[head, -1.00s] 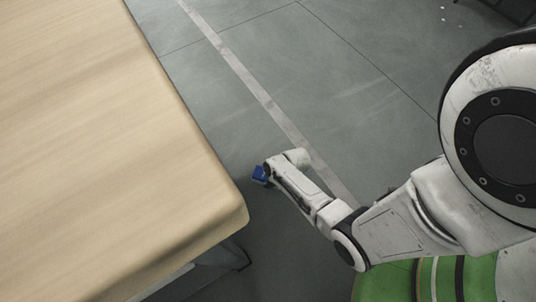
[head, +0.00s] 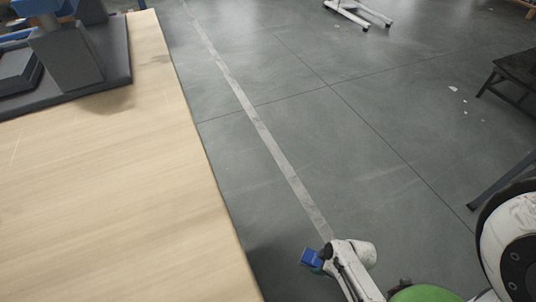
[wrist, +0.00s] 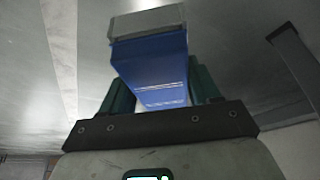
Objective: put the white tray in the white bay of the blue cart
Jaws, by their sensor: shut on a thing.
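My gripper (wrist: 160,88) is shut on a small blue block (wrist: 152,68) with a pale grey end. Its dark green fingers press on the block's two sides in the wrist view. In the head view the blue block (head: 311,258) shows at the end of my white arm, over the floor just right of the table. I cannot make out a white tray, or a blue cart with a white bay, in these frames.
A wooden table (head: 100,200) fills the left, with a dark grey fixture (head: 70,58) and blue parts at its far end. A black stool-like thing (head: 515,75) stands at right. White legs (head: 360,12) stand far back.

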